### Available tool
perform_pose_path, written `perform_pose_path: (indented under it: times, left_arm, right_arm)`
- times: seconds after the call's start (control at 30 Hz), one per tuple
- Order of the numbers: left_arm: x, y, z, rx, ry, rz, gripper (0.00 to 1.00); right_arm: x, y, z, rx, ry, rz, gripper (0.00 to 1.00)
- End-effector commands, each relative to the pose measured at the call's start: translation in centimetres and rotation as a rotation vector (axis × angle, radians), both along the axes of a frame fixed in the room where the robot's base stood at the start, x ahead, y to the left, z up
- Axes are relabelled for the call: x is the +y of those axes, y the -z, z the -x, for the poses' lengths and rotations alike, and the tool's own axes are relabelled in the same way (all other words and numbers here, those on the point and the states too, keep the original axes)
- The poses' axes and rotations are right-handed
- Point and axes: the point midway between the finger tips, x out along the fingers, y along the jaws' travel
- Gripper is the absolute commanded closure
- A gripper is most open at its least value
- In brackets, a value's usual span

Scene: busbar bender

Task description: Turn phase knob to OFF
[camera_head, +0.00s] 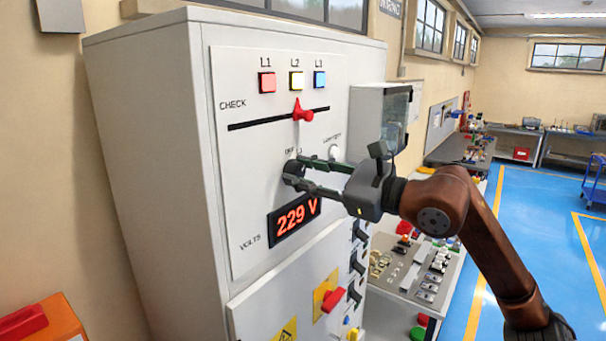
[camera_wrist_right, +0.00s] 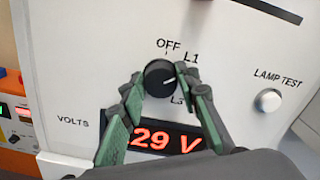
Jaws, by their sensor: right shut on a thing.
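The phase knob (camera_head: 291,172) is a black round knob on the cabinet's pale front panel, above the voltage display. In the right wrist view the knob (camera_wrist_right: 159,78) shows its white pointer line toward the right, away from the OFF label (camera_wrist_right: 168,45) at the top. Labels L1 and L3 show beside it; a finger covers the space between them. My right gripper (camera_head: 298,173) is shut on the knob, with one green-padded finger on each side. The display (camera_head: 294,219) reads 229 V. My left gripper is not in view.
A red slider pointer (camera_head: 302,113) sits on a slot above the knob, under red, yellow and blue lamps. A white lamp test button (camera_wrist_right: 269,101) is to the right. A red-and-yellow rotary switch (camera_head: 331,298) and black handles are lower down. Blue floor is open at right.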

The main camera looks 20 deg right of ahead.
Motion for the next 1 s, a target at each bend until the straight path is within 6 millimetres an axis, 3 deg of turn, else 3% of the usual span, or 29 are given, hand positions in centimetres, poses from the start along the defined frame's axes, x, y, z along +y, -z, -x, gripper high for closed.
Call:
perform_pose_path:
  times: [0.6,1.0]
  left_arm:
    - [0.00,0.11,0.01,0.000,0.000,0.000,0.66]
    - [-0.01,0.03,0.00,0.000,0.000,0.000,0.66]
  right_arm:
    - [0.10,0.33,0.03,-0.349,0.000,0.456,0.95]
    - [0.14,0.40,0.03,-0.502,-0.002,0.651,0.95]
